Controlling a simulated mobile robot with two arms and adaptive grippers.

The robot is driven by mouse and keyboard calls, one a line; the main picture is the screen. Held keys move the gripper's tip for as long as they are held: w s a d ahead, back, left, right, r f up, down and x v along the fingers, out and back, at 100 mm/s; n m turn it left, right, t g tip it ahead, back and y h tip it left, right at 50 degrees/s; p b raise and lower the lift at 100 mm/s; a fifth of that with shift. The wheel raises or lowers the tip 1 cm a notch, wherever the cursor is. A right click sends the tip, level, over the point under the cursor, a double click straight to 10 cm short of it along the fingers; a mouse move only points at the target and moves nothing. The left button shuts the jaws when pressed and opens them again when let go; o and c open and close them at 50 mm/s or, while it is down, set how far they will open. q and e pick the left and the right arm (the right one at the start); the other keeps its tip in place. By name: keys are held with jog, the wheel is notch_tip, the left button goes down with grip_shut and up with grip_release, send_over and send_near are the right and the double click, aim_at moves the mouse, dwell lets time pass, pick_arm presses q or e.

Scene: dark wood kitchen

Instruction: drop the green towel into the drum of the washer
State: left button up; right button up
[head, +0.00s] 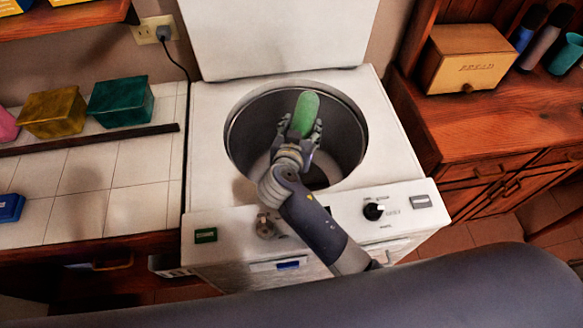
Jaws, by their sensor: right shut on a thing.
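The washer (212,150) is a white top-loader with its lid (275,40) standing open at the back. Its round drum (345,135) is a grey metal opening in the top. My right gripper (303,127) is over the drum opening, shut on the green towel (307,108). The towel is a rolled, rounded green bundle that sticks up past the fingers, inside the outline of the drum. Its lower part is hidden by the fingers, and I cannot tell its exact height over the rim. My left gripper is not in view.
A tiled counter (90,185) on the left holds a yellow box (53,112) and a teal box (121,101). A wooden cabinet on the right carries a bread box (468,58) and several bottles. The washer's front panel has a black knob (373,211).

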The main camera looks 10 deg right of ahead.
jog(key=o, duration=1.2)
jog(key=shift+o, duration=0.2)
jog(key=shift+r, duration=0.2)
notch_tip(320, 180, up, 10)
jog(key=shift+f, duration=0.15)
